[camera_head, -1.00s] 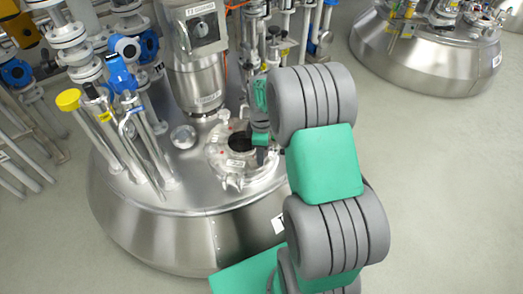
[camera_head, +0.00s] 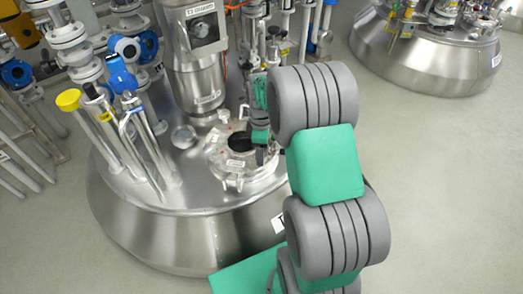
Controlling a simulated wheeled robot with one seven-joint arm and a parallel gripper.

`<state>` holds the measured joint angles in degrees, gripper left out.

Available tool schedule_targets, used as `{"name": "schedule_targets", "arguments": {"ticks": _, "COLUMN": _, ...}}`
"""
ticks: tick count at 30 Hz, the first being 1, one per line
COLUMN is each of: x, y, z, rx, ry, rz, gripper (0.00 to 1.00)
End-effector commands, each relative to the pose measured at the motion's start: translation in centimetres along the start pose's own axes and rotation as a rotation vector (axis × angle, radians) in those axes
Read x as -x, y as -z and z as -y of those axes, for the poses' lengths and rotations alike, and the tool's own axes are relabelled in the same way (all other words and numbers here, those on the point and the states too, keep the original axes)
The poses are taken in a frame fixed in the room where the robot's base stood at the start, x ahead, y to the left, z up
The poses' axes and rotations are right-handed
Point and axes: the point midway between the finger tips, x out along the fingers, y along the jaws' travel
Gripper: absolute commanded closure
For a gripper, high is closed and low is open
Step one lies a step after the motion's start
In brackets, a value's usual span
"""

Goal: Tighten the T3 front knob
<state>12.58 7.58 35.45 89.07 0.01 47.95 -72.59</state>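The T3 vessel (camera_head: 165,228) is a large steel reactor with a domed top, left of centre. On its top sits a round port (camera_head: 238,143) with a dark centre and a steel clamp ring. A small knob-like clamp fitting (camera_head: 232,183) stands at the front of the ring; I cannot tell for certain that it is the front knob. My gripper (camera_head: 260,154) is at the right side of the port, largely hidden behind my grey and green arm. Its fingers are small and dark here. I cannot tell whether they touch a knob or are open or shut.
A motor column with a label box (camera_head: 200,25) rises behind the port. Pipes with blue valves (camera_head: 120,75) and a yellow cap (camera_head: 69,99) stand at the left. Several thin pipes stand close behind my gripper. A second vessel (camera_head: 425,58) is at the upper right. The right floor is clear.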

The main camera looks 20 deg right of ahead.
Motion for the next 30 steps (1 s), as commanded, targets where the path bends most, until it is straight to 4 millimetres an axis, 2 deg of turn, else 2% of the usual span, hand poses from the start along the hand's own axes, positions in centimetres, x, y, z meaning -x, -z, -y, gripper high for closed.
{"name": "schedule_targets", "arguments": {"ticks": 3, "x": 2.8, "y": 0.0, "z": -0.1, "rx": 0.000, "ry": -0.006, "rz": -0.002, "gripper": 0.32}}
{"name": "schedule_targets", "arguments": {"ticks": 9, "x": 6.3, "y": 0.0, "z": -0.1, "rx": -0.001, "ry": -0.004, "rz": -0.001, "gripper": 0.32}}
{"name": "schedule_targets", "arguments": {"ticks": 12, "x": 6.9, "y": -0.1, "z": -0.1, "rx": -0.001, "ry": -0.001, "rz": 0.000, "gripper": 0.32}}
{"name": "schedule_targets", "arguments": {"ticks": 20, "x": 7.0, "y": 0.0, "z": 0.0, "rx": -0.002, "ry": -0.002, "rz": 0.000, "gripper": 0.32}}
{"name": "schedule_targets", "arguments": {"ticks": 22, "x": 7.7, "y": 0.2, "z": 0.4, "rx": -0.028, "ry": -0.010, "rz": -0.003, "gripper": 0.32}}
{"name": "schedule_targets", "arguments": {"ticks": 23, "x": 8.3, "y": 0.3, "z": 0.8, "rx": -0.055, "ry": -0.017, "rz": -0.006, "gripper": 0.32}}
{"name": "schedule_targets", "arguments": {"ticks": 26, "x": 11.3, "y": 1.1, "z": 4.0, "rx": -0.227, "ry": -0.053, "rz": -0.026, "gripper": 0.32}}
{"name": "schedule_targets", "arguments": {"ticks": 27, "x": 12.7, "y": 1.3, "z": 5.8, "rx": -0.326, "ry": -0.072, "rz": -0.042, "gripper": 0.32}}
{"name": "schedule_targets", "arguments": {"ticks": 30, "x": 15.2, "y": 1.5, "z": 11.0, "rx": -0.595, "ry": -0.106, "rz": -0.093, "gripper": 0.32}}
